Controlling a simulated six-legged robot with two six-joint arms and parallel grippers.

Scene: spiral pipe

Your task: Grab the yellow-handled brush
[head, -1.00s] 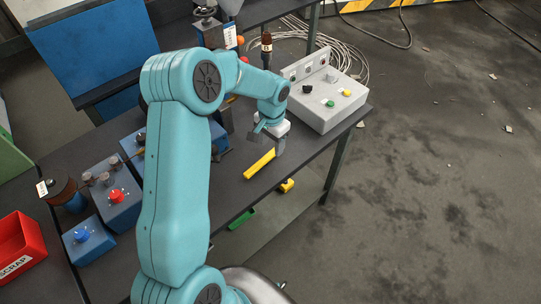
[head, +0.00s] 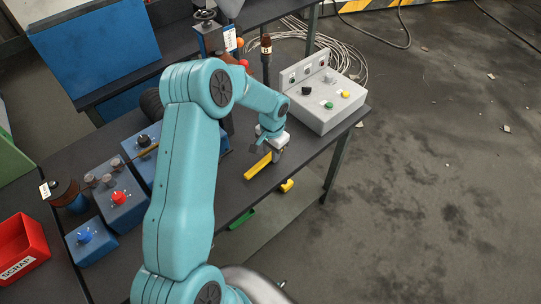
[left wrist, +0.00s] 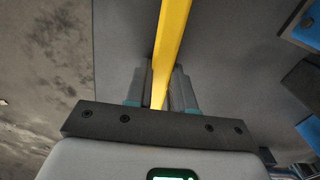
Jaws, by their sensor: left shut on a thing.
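The yellow-handled brush shows as a yellow handle (head: 258,166) lying on the dark bench in the head view, near its front edge. My left gripper (head: 270,154) is over the right end of the handle. In the left wrist view the yellow handle (left wrist: 172,45) runs down between the two fingers of the left gripper (left wrist: 160,88), which are shut on it. The brush's bristle end cannot be made out. My right gripper is not in view.
A grey control box (head: 325,100) with several coloured knobs stands just behind the gripper. Blue boxes (head: 120,198) and a red scrap bin (head: 22,248) are at the left. Yellow (head: 287,186) and green (head: 242,218) items lie below the bench top.

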